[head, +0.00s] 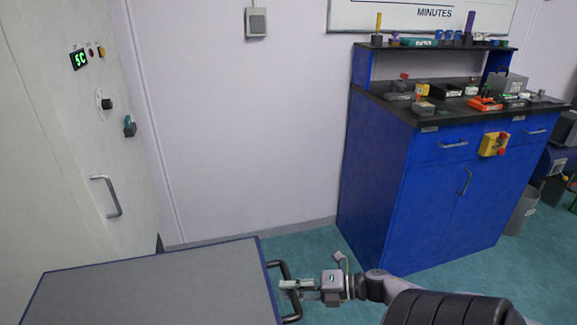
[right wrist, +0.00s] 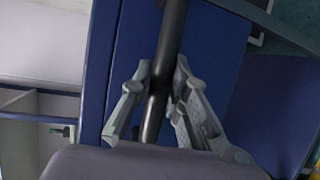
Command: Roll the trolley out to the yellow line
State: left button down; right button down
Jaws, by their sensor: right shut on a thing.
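The trolley (head: 165,287) has a flat grey top with a blue rim and stands at the lower left in the head view. Its black handle (head: 287,268) sticks out from its right end. My right gripper (head: 290,284) is at that handle, with its fingers around the bar. In the right wrist view the handle bar (right wrist: 166,60) runs between the two fingers (right wrist: 160,95), which are shut on it. The trolley's blue side shows behind. My left gripper is in neither view. No yellow line shows in either view.
A blue cabinet (head: 390,190) with a dark worktop full of small items stands at the right. A white cabinet with a handle (head: 105,197) is at the left. Green floor (head: 320,245) shows between trolley and blue cabinet. A grey bin (head: 522,210) stands at far right.

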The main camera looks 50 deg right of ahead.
jog(key=c, duration=1.5)
grip_release()
jog(key=shift+c, duration=0.2)
jog(key=v, duration=1.2)
jog(key=shift+f, duration=0.1)
